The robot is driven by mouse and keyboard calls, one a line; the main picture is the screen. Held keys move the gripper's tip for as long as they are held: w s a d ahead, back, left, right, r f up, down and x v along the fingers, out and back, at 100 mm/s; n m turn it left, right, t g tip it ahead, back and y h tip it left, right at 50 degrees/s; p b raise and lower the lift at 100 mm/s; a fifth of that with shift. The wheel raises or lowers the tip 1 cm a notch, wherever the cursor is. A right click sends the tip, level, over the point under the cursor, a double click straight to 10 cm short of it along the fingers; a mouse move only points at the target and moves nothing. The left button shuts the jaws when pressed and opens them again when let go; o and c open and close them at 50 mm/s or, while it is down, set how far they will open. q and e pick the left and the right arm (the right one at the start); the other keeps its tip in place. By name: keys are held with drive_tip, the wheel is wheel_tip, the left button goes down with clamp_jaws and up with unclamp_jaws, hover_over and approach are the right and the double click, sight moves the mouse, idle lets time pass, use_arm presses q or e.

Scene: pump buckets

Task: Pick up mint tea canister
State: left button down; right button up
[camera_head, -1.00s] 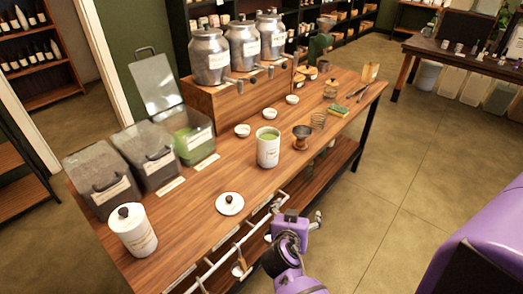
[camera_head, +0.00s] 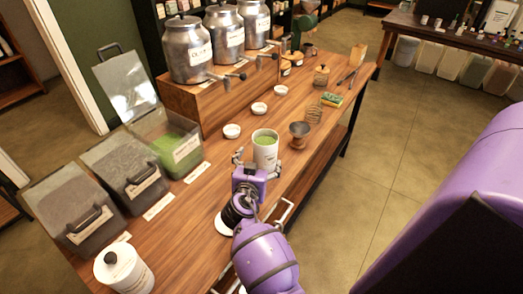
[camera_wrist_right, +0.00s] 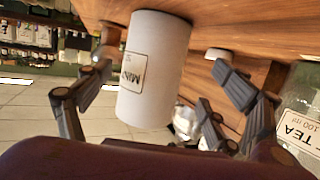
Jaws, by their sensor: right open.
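The mint tea canister (camera_head: 265,153) is a white open cylinder with green contents, standing upright on the wooden table. In the right wrist view the canister (camera_wrist_right: 152,70) appears upside down with its label reading "MIN". My right gripper (camera_head: 257,167) is open at its near side, fingers spread to its left and right. In the wrist view the right gripper (camera_wrist_right: 155,90) shows fingers on both sides of the canister, with visible gaps. A white lid (camera_head: 222,223) lies on the table, mostly hidden behind my right arm. My left gripper is out of view.
Lidded bins (camera_head: 128,170) and another white canister (camera_head: 122,266) are at the left. Metal urns (camera_head: 190,50) stand on a wooden riser (camera_head: 200,104).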

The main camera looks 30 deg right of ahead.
drive_tip(key=shift+w+d, duration=0.3)
drive_tip(key=shift+d, duration=0.55)
drive_tip(key=x, duration=0.2)
drive_tip(key=p+x, duration=0.1)
drive_tip(key=shift+w+d+f, duration=0.2)
drive_tip(key=shift+w+f, duration=0.05)
drive_tip(key=shift+f, duration=0.1)
drive_tip(key=shift+w+d+f, duration=0.15)
drive_tip(key=shift+d, duration=0.1)
drive_tip(key=shift+f, duration=0.1)
drive_tip(key=c, duration=1.2)
drive_tip(key=shift+c, duration=1.6)
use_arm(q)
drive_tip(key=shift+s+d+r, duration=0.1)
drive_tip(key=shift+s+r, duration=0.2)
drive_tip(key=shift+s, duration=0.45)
